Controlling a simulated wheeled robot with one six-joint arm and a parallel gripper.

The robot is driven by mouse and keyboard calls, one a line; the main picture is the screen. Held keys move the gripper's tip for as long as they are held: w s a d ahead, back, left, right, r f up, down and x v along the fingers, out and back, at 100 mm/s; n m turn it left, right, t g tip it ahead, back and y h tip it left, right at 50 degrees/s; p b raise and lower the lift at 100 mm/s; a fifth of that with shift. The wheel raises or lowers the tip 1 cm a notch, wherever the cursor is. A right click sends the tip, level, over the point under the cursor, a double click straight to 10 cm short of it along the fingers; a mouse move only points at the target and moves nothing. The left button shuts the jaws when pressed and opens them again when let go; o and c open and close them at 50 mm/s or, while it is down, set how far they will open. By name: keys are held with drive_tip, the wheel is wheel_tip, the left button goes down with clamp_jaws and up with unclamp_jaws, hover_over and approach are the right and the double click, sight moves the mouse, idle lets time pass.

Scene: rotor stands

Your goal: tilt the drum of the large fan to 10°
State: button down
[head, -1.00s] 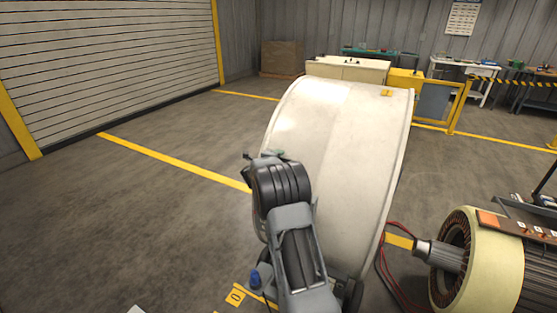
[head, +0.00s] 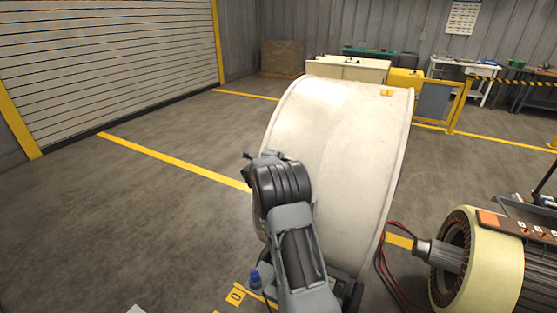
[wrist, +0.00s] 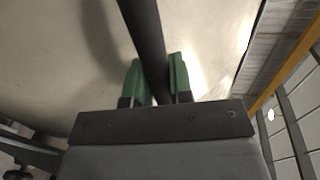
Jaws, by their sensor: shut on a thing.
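The large fan's drum (head: 345,150) is a big white cylinder standing in the middle of the head view, its rim facing left and right. A small yellow tag (head: 386,93) sits on its top right edge. In the wrist view my gripper (wrist: 160,80) has its green fingers shut on a dark bar (wrist: 146,35), with the pale drum surface (wrist: 60,60) behind it. In the head view my arm covers the drum's lower left, and the fingers and bar are mostly hidden there. A yellow plate marked 0 (head: 236,297) is on the floor below.
A motor with a cream casing (head: 480,262) and a shaft stands at the lower right, with red cables (head: 385,262) beside the drum. Yellow rails (head: 455,105) and benches are behind. The floor to the left (head: 120,210) is clear up to the shutter.

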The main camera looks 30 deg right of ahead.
drive_tip(key=shift+w+a+f, duration=0.1)
drive_tip(key=shift+w+a, duration=0.1)
drive_tip(key=shift+w, duration=0.1)
drive_tip(key=shift+n+g, duration=0.3)
drive_tip(key=shift+n, duration=0.5)
drive_tip(key=w+f, duration=0.1)
drive_tip(key=w+a+f+p, duration=0.1)
drive_tip(key=w+a+f, duration=0.1)
drive_tip(key=w, duration=0.1)
drive_tip(key=c, duration=1)
unclamp_jaws()
drive_tip(key=v, duration=0.7)
drive_tip(key=b+v, duration=0.1)
drive_tip(key=v, duration=0.6)
drive_tip(key=shift+f, duration=0.25)
drive_tip(key=shift+w, duration=0.1)
